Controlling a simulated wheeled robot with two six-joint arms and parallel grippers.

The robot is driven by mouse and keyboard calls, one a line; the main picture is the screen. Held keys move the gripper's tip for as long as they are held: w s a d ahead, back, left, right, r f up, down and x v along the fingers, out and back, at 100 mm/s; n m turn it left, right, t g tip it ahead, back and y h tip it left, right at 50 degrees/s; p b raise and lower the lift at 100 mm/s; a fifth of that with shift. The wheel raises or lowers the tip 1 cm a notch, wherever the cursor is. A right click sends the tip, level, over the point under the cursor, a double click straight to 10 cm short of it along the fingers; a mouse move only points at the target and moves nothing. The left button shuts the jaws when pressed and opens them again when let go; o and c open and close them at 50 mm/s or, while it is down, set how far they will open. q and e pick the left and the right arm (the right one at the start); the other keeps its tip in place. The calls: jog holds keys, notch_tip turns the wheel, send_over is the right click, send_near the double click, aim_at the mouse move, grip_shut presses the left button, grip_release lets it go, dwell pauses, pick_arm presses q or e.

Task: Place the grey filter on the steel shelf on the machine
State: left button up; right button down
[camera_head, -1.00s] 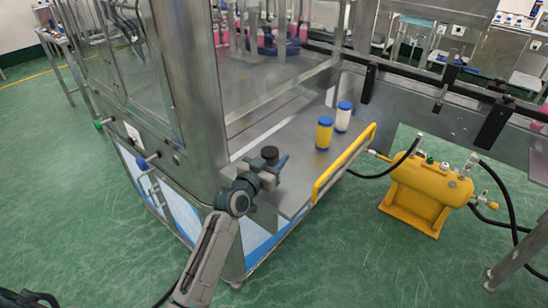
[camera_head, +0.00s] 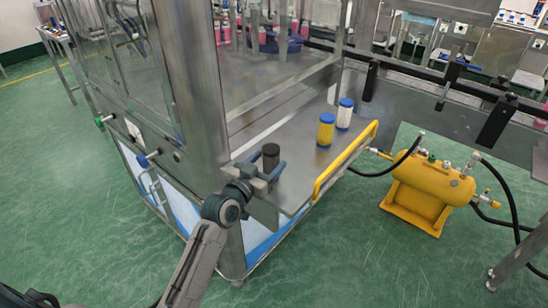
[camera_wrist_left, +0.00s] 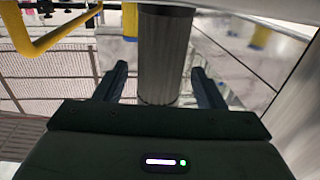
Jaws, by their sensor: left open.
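The grey filter (camera_head: 270,157), a dark cylinder, stands upright on the steel shelf (camera_head: 300,165) of the machine, near the shelf's front left part. My left gripper (camera_head: 265,172) is open, with its fingers on either side of the filter. In the left wrist view the grey filter (camera_wrist_left: 164,55) stands between the two spread fingers, with gaps visible on both sides. My right gripper is not in view.
A yellow filter with blue ends (camera_head: 325,131) and a white one with blue ends (camera_head: 344,115) stand farther back on the shelf. A yellow rail (camera_head: 345,162) borders the shelf's right edge. A yellow tank (camera_head: 432,180) with black hoses stands beyond it.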

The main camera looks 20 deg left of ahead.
pick_arm(q)
jog(key=v, duration=0.8)
jog(key=shift+b, duration=0.4)
